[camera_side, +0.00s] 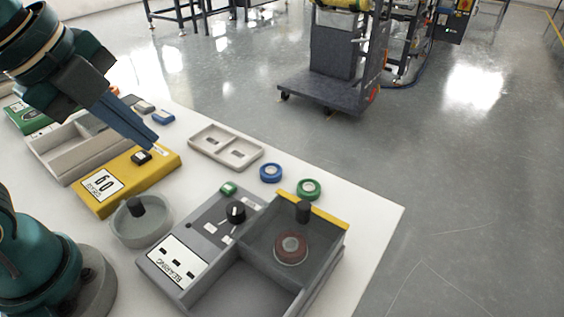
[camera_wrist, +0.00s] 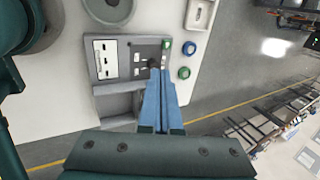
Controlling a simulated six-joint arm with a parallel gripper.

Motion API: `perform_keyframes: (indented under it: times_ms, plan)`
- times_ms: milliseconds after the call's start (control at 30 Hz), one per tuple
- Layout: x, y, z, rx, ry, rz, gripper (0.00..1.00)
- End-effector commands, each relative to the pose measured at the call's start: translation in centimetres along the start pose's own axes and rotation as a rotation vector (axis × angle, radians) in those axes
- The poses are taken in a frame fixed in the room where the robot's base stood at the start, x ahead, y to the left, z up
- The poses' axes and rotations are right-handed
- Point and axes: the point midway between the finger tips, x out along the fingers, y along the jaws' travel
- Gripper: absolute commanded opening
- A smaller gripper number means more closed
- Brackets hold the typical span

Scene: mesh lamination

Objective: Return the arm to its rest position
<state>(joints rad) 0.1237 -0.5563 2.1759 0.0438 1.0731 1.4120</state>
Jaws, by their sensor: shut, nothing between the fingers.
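My gripper (camera_side: 150,141) has blue fingers that are shut with nothing between them. In the side view it hangs at the upper left, in the air over the yellow box (camera_side: 163,171) with the "60" label. In the wrist view my gripper (camera_wrist: 160,85) points across the grey bearing box (camera_wrist: 112,62), and its fingers hide part of that box. The same grey box (camera_side: 196,239) stands at the front of the white table in the side view. It has a black knob (camera_side: 236,211) and a dark see-through cover over a reddish round part (camera_side: 291,248).
A round grey dish (camera_side: 160,232) stands left of the bearing box. A pale two-slot tray (camera_side: 226,149), a blue ring (camera_side: 271,173) and a green ring (camera_side: 309,189) lie near the table's far edge. A cart (camera_side: 330,90) stands on the floor beyond.

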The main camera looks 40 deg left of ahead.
Motion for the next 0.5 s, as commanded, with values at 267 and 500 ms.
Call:
perform_keyframes:
  times_ms: [267, 500]
  plan:
    - [1.6, 2.9, 1.7, -0.85, -0.007, -0.045, 0.0]
    - [2.8, 4.3, 1.6, -1.369, 0.007, -0.035, 0.0]
